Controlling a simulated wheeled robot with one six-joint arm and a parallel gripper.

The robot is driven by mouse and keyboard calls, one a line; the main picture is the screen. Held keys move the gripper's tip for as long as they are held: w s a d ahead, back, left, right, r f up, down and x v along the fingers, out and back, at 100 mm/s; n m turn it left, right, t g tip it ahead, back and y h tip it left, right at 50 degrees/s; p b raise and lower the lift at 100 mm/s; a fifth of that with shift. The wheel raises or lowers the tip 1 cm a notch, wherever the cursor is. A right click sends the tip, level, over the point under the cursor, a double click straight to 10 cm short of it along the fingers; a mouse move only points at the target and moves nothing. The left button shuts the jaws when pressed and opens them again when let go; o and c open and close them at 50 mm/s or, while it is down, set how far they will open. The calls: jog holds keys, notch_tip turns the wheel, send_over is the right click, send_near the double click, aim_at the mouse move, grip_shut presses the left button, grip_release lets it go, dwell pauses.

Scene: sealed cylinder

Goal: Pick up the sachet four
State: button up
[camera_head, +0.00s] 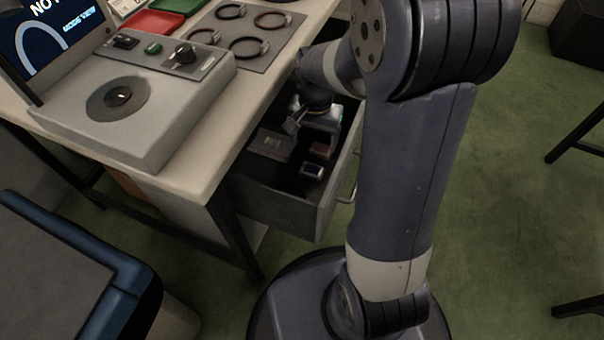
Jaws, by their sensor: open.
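An open drawer (278,208) under the bench holds several small flat items. A pale grey packet (272,144) lies in it at the left. A whitish item with a teal edge (328,121) shows beside and partly behind my gripper. I cannot read any number, so I cannot tell which is sachet four. My gripper (291,124) is open and reaches down into the drawer, just above the grey packet. Contact cannot be made out.
The bench top (215,140) overhangs the drawer on the left. It carries a grey device with a dial (150,110), a plate with several rings (243,30) and a red tray (152,23). A blue-edged chair (90,260) stands at lower left.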

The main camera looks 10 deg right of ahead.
aim_at(312, 169)
jog(key=shift+m, duration=0.3)
jog(key=f+b, duration=0.1)
jog(key=f, duration=0.2)
jog(key=f+b, duration=0.2)
jog(key=f, duration=0.2)
jog(key=f+b, duration=0.2)
jog(key=f, duration=0.2)
jog(key=shift+s+f, duration=0.15)
jog(key=shift+s, duration=0.1)
jog(key=c, duration=1.1)
